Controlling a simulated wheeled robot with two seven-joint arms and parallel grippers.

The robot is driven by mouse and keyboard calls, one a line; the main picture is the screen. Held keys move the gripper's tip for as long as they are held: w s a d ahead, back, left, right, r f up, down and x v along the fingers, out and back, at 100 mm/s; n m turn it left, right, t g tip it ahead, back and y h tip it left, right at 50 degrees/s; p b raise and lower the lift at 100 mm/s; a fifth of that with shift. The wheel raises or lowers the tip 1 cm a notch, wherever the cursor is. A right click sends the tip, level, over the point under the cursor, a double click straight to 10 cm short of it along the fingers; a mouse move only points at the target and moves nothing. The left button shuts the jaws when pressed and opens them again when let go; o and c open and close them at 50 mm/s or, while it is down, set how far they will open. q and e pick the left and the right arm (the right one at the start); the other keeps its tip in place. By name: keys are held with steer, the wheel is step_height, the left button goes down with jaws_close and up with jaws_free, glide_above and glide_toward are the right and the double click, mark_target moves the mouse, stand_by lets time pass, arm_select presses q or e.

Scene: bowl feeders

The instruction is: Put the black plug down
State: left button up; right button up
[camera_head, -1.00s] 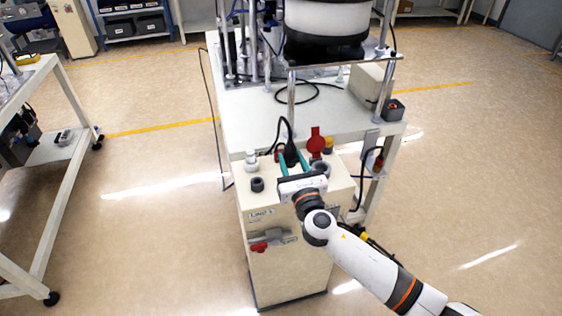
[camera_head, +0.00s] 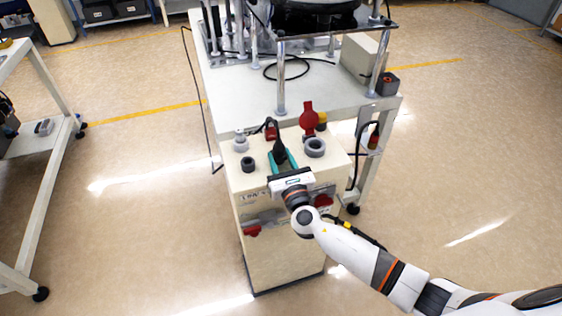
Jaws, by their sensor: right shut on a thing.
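The black plug (camera_head: 279,149) is upright at the top of the beige cabinet (camera_head: 262,181), with its cable rising from it and bending left. My right gripper (camera_head: 281,161) has its teal fingers shut on the plug, one on each side. Whether the plug's lower end touches the cabinet top is hidden by the gripper. A grey round socket (camera_head: 314,147) with an open ring stands just right of the plug. My left gripper is not in view.
A red flap (camera_head: 309,117) stands up behind the socket. A black knob (camera_head: 247,163) and a grey-white fitting (camera_head: 240,141) stand at the left of the cabinet top. The white table (camera_head: 238,101) with metal posts is behind. Open floor lies on both sides.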

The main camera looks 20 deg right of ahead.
steer(key=o, duration=1.1)
steer(key=shift+s+f, duration=0.15)
steer(key=shift+s, duration=0.35)
steer(key=s, duration=0.7)
steer(key=s+f, duration=0.1)
steer(key=s, duration=0.3)
steer(key=shift+d+b, duration=0.2)
steer(key=shift+b, duration=0.15)
